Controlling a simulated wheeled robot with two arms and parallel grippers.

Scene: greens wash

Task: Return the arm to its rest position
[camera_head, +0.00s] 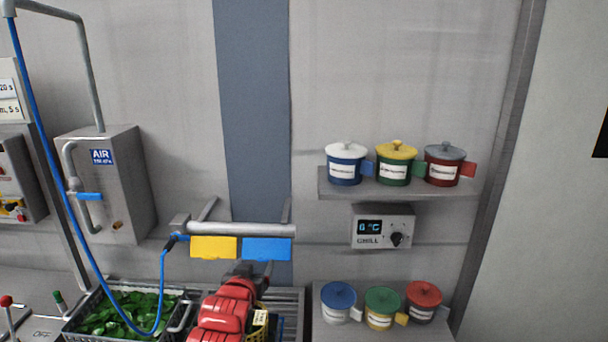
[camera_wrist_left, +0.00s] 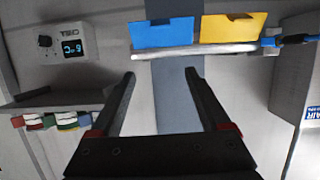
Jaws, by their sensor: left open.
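My left arm shows red at the bottom centre of the head view. Its dark left gripper (camera_head: 250,271) points toward the wall, just below the blue tag (camera_head: 267,249) on the grey rail (camera_head: 240,229). In the left wrist view the two black fingers of the left gripper (camera_wrist_left: 160,76) are spread apart with nothing between them. The rail also shows there (camera_wrist_left: 195,51), past the fingertips, with its blue and yellow tags. My right gripper is in neither view.
A crate (camera_head: 72,328) of green leaves stands left of my arm, with a blue hose (camera_head: 85,255) hanging over it. Lidded cups fill an upper shelf (camera_head: 400,196) and a lower shelf (camera_head: 345,330) at right. A chill control box (camera_head: 383,226) sits between them.

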